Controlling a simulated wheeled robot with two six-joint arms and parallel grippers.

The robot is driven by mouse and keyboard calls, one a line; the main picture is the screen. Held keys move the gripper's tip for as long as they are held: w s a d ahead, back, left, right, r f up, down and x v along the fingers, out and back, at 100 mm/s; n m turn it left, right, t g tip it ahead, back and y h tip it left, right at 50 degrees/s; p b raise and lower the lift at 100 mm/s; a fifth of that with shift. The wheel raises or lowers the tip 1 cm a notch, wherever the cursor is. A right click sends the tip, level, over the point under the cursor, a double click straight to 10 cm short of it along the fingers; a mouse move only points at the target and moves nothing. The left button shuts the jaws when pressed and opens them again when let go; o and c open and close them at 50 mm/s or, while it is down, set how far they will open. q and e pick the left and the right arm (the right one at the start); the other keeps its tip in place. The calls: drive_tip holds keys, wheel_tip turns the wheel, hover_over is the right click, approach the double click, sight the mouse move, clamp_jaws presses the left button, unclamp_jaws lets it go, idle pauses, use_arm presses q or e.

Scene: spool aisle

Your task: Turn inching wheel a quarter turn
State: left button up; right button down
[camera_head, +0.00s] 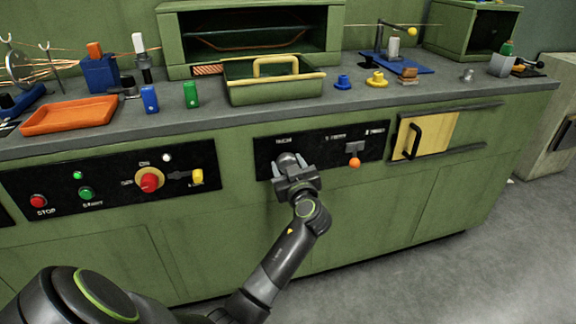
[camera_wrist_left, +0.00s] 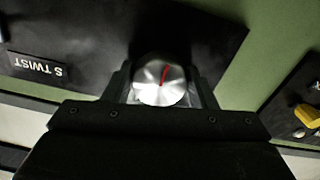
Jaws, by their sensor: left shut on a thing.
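The inching wheel (camera_wrist_left: 160,84) is a round silver knob with a red line on its face, on a black panel. In the left wrist view it sits between the two fingers of my left gripper (camera_wrist_left: 165,92), which is shut on it. The red line points up, tilted slightly right. In the head view my left gripper (camera_head: 288,166) reaches the black panel (camera_head: 330,146) on the front of the green bench and hides most of the wheel. My right gripper is not in view.
Right of the wheel is a lever with an orange knob (camera_head: 355,163). A control panel (camera_head: 110,183) with a red rotary switch (camera_head: 150,181) and several buttons is to the left. A cream sliding door (camera_head: 425,135) is farther right. The floor in front is clear.

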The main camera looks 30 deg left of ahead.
use_arm(q)
drive_tip(key=shift+m, duration=0.4)
drive_tip(key=shift+c, duration=0.3)
drive_tip(key=shift+r+m+p, duration=0.1)
drive_tip(key=shift+m+p, duration=0.3)
drive_tip(key=shift+m, duration=0.3)
drive_tip(key=m+p, duration=0.1)
drive_tip(key=m, duration=0.2)
drive_tip(key=shift+r, duration=0.1)
drive_tip(key=shift+m+p, duration=0.3)
drive_tip(key=shift+m, duration=0.4)
drive_tip(key=shift+m+p, duration=0.4)
drive_tip(key=shift+m, duration=0.5)
drive_tip(key=m+p, duration=0.3)
drive_tip(key=m, duration=0.3)
drive_tip(key=m+p, duration=0.1)
drive_tip(key=m, duration=0.2)
drive_tip(key=shift+p, duration=0.35)
drive_tip(key=shift+m+p, duration=0.35)
drive_tip(key=shift+m, duration=0.55)
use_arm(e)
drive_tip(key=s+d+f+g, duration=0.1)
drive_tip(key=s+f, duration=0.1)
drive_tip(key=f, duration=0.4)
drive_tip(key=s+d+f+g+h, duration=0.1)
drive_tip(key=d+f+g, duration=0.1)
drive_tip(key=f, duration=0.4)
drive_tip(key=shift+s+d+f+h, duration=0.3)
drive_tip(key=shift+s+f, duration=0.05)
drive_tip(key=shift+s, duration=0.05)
